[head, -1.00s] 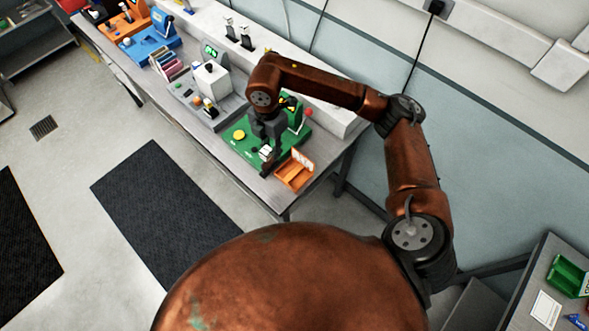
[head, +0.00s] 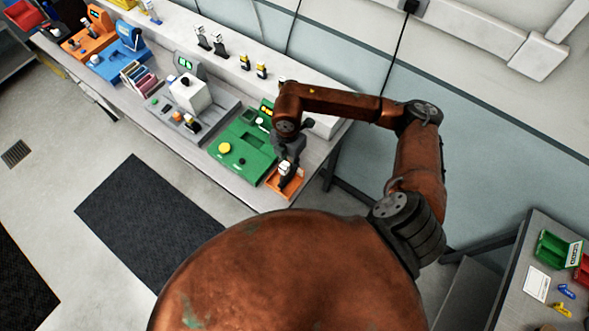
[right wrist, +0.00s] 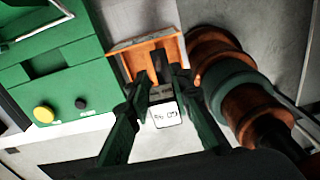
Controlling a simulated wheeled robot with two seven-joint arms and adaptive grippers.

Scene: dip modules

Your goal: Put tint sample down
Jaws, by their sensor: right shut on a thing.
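The tint sample (head: 284,169) is a small piece with a white label. My right gripper (head: 288,176) is shut on it, and it is over the orange tray (head: 271,182) at the near end of the bench. In the right wrist view the sample's white label (right wrist: 165,115) shows between the two dark fingers of my right gripper (right wrist: 160,92), in front of the orange tray (right wrist: 173,48). I cannot tell whether the sample touches the tray floor. My left gripper is not in view.
The green module (head: 242,150) with a yellow button stands left of the tray; it also shows in the right wrist view (right wrist: 45,60). A grey module (head: 190,102) stands further along the bench. Small dark-and-white bottles (head: 211,42) stand on the rear ledge.

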